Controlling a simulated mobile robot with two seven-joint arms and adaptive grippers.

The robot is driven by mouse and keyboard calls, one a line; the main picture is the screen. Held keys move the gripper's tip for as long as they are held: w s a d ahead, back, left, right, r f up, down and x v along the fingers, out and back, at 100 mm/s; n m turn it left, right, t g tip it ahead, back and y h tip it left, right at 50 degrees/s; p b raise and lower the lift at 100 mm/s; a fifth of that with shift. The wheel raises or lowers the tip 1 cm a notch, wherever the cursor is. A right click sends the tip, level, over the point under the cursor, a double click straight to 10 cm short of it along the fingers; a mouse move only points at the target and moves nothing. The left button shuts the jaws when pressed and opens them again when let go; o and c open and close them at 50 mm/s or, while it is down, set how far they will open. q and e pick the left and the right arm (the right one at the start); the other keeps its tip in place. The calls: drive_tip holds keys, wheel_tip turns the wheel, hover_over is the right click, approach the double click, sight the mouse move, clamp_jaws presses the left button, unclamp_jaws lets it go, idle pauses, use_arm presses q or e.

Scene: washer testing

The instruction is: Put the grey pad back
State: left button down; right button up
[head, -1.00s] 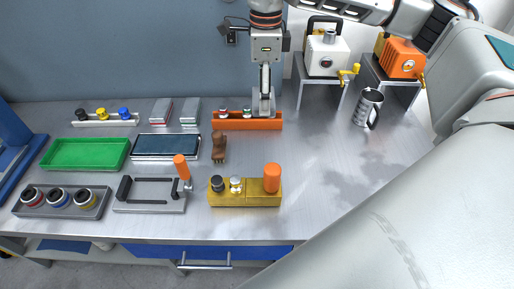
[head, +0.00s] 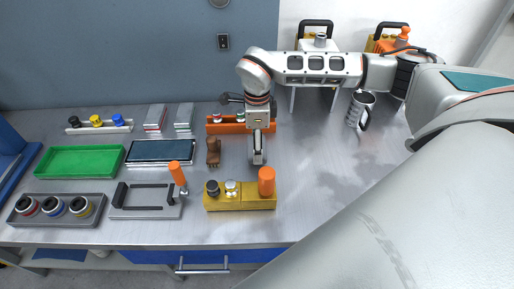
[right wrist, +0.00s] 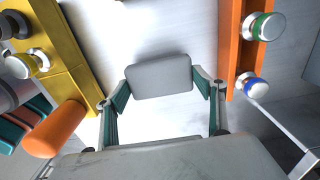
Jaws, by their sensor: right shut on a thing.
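My right gripper (head: 258,157) is low over the bench between the orange rack and the yellow block. In the right wrist view its two teal-lined fingers (right wrist: 162,92) are on either side of a grey pad (right wrist: 160,77), a rounded rectangle held between the fingertips. In the head view the pad cannot be told clearly from the gripper. Whether it touches the bench is unclear. My left gripper is not in view.
The orange rack (head: 217,129) with knobs stands behind the gripper and the yellow block (head: 240,203) in front. A brown brush-like object (head: 213,152) lies to the left. A steel mug (head: 355,108) stands to the right. The bench (head: 310,185) right of the yellow block is clear.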

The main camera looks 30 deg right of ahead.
drive_tip(key=shift+f, duration=1.15)
drive_tip(key=shift+f, duration=0.15)
drive_tip(key=o, duration=0.9)
drive_tip(key=shift+o, duration=0.2)
wheel_tip(320, 180, up, 12)
drive_tip(key=shift+b, duration=0.4)
